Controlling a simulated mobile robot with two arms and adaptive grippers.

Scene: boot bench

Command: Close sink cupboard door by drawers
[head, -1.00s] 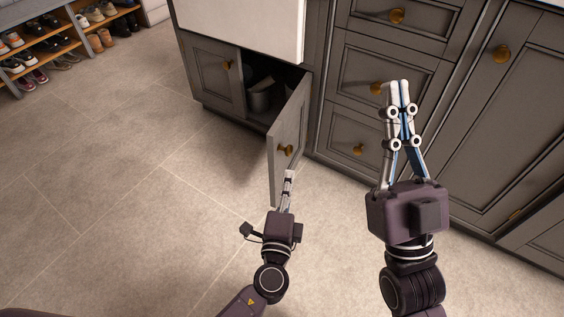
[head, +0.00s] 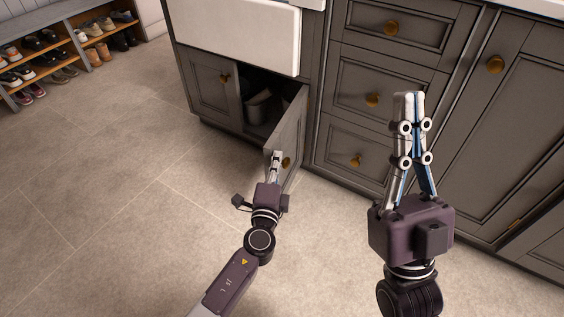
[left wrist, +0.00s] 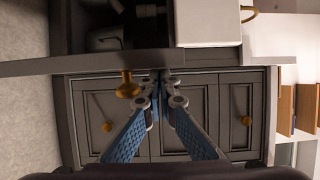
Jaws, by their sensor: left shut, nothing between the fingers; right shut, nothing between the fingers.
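The grey sink cupboard door (head: 291,123) by the drawers stands open, swung out from its hinge side next to the drawers. Its brass knob (head: 286,162) is on the face toward the drawers. My left gripper (head: 277,154) is shut and empty, its tips at the door's free edge near the knob and covering part of the door. In the left wrist view the door shows nearly edge-on as a grey bar (left wrist: 90,64), with the knob (left wrist: 127,87) left of the fingertips (left wrist: 160,76). Contact cannot be told. My right gripper (head: 409,97) is shut and empty before the drawers.
A pot (head: 258,108) sits inside the open cupboard. The other sink door (head: 213,84) is closed under the white sink (head: 240,35). The drawers (head: 372,100) are closed. A shoe rack (head: 65,55) stands far left. The tiled floor (head: 130,190) is clear.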

